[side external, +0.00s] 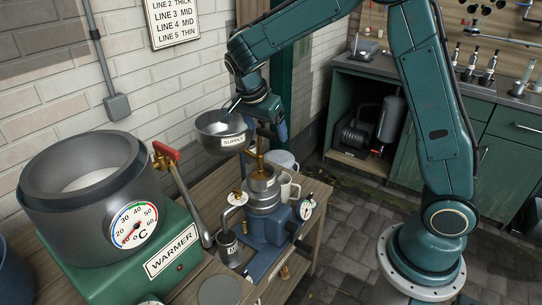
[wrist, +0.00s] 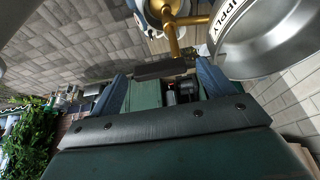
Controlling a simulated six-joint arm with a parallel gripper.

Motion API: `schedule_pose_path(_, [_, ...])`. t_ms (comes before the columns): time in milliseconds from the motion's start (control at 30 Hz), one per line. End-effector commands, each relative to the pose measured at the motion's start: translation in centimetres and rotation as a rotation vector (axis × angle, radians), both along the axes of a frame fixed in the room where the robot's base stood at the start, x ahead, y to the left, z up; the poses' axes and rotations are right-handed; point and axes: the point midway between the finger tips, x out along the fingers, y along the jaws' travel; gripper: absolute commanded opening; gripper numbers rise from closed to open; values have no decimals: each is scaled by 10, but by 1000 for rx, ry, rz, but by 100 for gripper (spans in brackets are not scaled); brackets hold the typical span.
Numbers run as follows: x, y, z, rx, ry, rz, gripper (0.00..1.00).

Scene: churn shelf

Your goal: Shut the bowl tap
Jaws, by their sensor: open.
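The steel bowl labelled SUPPLY (side external: 222,133) is above the bench, left of my gripper (side external: 278,130). Its rim and label also show at the upper right of the wrist view (wrist: 270,45). The brass tap (side external: 259,158) is below and to the right of the bowl, above a metal machine. In the wrist view the brass pipework (wrist: 173,38) runs down to a dark flat bar (wrist: 160,70), seemingly the tap's handle. My gripper (wrist: 162,76) is open, its blue fingers on either side of this bar's line. I cannot tell whether the bar is between the fingertips.
The machine (side external: 265,195) with a dial (side external: 306,209) stands on the wooden bench. White mugs (side external: 287,185) are close behind it. The brick wall is behind.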

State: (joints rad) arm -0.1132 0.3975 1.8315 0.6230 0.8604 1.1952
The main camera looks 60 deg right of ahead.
Motion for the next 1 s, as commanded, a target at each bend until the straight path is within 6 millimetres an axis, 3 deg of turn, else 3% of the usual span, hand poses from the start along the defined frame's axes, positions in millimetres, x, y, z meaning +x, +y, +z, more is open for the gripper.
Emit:
schedule_pose_path(133, [0,0,0,0,0,0,81])
schedule_pose_path(367, [0,0,0,0,0,0,36])
schedule_pose_path(733, [-1,-1,1,-1,0,34,36])
schedule_pose_path(1000, [-1,-4,0,1,-1,162,36])
